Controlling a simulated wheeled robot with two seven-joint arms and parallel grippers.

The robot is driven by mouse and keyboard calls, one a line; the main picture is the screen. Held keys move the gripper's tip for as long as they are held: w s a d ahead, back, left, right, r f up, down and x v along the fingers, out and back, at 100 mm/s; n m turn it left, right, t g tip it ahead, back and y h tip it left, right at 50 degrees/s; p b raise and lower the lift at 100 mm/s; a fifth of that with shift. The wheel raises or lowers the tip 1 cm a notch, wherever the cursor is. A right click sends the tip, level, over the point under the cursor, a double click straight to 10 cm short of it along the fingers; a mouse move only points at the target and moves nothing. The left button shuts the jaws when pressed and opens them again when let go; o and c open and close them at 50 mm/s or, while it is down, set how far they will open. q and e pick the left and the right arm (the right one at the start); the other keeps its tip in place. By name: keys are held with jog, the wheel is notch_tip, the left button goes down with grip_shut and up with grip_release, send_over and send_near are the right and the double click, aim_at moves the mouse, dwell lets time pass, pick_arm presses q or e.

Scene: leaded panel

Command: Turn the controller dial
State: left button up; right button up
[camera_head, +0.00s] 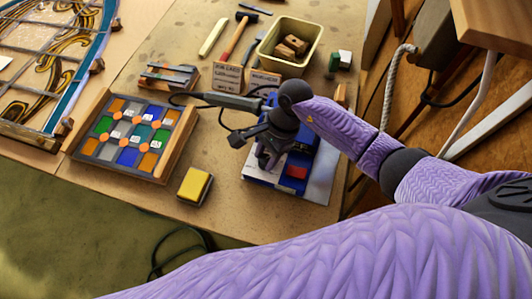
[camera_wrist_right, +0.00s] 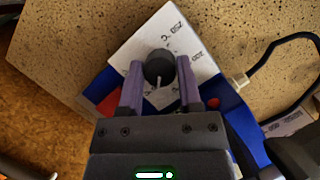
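The controller is a blue box (camera_head: 262,174) with a red switch (camera_head: 296,172), at centre right in the head view. Its white face (camera_wrist_right: 135,50) carries markings around a black round dial (camera_wrist_right: 158,72) with a white pointer line, seen in the right wrist view. My right gripper (camera_wrist_right: 160,62) is open, with one purple finger on each side of the dial. Narrow gaps seem to show between fingers and dial; I cannot tell whether either touches. In the head view my right gripper and wrist hide the dial. My left gripper is not in view.
A small leaded panel (camera_head: 172,122) lies in a wooden frame to the left, with a yellow sponge block (camera_head: 194,187) in front. A soldering iron (camera_head: 235,101) with a dark cable lies behind the controller. A cream bin (camera_head: 269,48) and a hammer (camera_head: 235,38) are farther back.

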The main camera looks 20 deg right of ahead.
grip_shut()
jog(key=m+t, duration=0.1)
jog(key=m, duration=0.2)
jog(key=shift+p, duration=0.3)
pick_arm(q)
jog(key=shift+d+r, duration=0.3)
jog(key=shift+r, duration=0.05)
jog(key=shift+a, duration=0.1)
pick_arm(e)
jog(key=o, duration=0.7)
grip_release()
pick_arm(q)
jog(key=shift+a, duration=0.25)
